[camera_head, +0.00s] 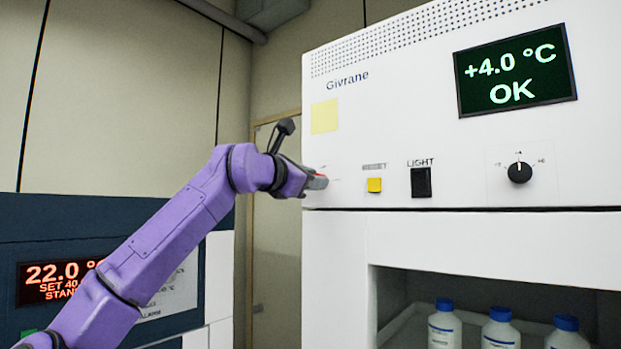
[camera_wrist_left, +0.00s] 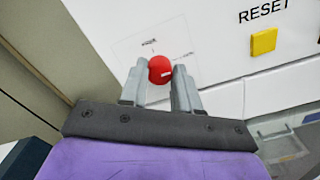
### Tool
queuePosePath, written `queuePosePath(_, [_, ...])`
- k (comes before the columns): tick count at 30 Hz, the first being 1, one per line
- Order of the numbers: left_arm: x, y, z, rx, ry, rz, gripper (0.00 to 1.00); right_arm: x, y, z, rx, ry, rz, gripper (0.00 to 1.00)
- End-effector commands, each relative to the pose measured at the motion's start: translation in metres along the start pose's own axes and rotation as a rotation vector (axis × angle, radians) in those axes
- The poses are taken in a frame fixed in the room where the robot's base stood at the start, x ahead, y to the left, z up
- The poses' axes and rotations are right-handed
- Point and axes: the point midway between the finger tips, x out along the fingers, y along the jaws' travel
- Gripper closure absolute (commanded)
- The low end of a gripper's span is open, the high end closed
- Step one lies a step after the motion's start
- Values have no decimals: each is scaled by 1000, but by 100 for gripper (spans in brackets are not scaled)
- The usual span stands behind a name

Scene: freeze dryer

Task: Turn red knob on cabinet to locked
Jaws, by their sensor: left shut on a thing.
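The red knob (camera_wrist_left: 160,69) is on the white front panel of the cabinet (camera_head: 450,240), left of the yellow reset button. In the left wrist view it sits between the two grey fingers of my left gripper (camera_wrist_left: 159,85), which is shut on it. My right gripper is not in view.
The panel also has a yellow reset button (camera_head: 374,185), a black light switch (camera_head: 421,182), a black dial (camera_head: 519,172) and a display (camera_head: 514,70) reading +4.0 °C OK. Several blue-capped bottles (camera_head: 445,325) stand in the opening below. A dark blue unit (camera_head: 60,235) is at the left.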

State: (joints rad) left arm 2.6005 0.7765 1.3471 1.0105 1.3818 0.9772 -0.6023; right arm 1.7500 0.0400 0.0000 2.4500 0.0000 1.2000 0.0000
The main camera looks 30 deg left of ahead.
Motion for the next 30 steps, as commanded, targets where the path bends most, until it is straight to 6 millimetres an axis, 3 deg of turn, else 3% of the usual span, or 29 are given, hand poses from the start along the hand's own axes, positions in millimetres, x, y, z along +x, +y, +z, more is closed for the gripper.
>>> queuePosePath(18, [1, 0, -2, 39, 4, -1, 99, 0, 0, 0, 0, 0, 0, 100])
queuePosePath(19, [1, 0, -2, 39, 4, 0, 62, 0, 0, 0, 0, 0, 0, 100])
queuePosePath(21, [1, 0, -2, 39, 4, 0, 43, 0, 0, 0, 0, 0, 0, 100])
queuePosePath(30, [-2, 0, -1, 38, 1, 1, 43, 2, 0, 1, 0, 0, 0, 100])
